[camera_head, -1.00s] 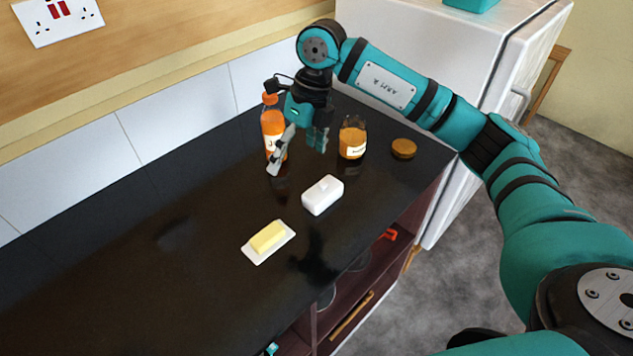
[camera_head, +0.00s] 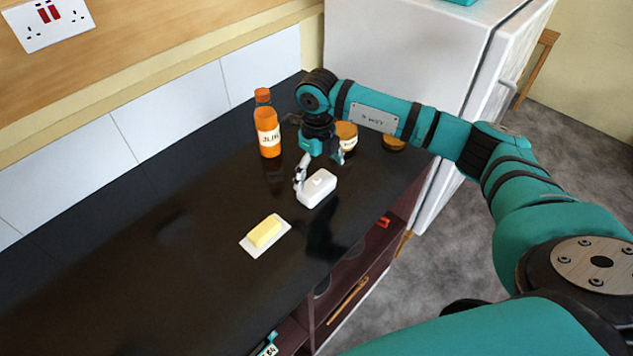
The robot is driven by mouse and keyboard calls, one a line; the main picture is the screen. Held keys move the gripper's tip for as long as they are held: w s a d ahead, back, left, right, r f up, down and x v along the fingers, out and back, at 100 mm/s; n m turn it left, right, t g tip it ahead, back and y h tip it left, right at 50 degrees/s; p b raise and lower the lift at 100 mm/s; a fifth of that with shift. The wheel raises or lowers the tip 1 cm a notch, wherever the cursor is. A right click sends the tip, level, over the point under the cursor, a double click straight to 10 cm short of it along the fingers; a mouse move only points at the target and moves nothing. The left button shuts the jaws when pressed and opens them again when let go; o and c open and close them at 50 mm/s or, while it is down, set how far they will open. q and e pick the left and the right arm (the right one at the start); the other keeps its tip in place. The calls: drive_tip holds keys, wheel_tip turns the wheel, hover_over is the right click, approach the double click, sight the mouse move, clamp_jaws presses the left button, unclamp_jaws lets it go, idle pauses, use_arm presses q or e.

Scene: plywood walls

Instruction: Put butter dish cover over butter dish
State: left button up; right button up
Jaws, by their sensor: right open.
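The white butter dish cover (camera_head: 316,191) stands on the dark counter, with a small knob on top. My right gripper (camera_head: 320,170) is open right above it. One finger is at the cover's left side and the other is behind its far right edge; I cannot tell if they touch it. The butter dish (camera_head: 250,250) is a flat white plate with a yellow block of butter (camera_head: 264,231) on it. It lies uncovered on the counter, in front and to the left of the cover, apart from it. I do not make out my left gripper.
An orange juice bottle (camera_head: 268,130) stands behind and left of my right gripper. A jar (camera_head: 347,136) and a round brown lid (camera_head: 394,143) are behind my right arm, partly hidden. The counter (camera_head: 140,260) is clear on the left. A white fridge stands behind on the right.

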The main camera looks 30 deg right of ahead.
sight(316, 178)
drive_tip(key=shift+f+p, duration=0.35)
wheel_tip(316, 178, down, 4)
drive_tip(key=shift+a+r+p, duration=0.1)
drive_tip(key=shift+r+p, duration=0.05)
drive_tip(key=shift+p, duration=0.7)
drive_tip(key=shift+f, duration=0.35)
drive_tip(key=shift+c, duration=0.3)
drive_tip(key=shift+w, duration=0.1)
drive_tip(key=c, duration=0.6)
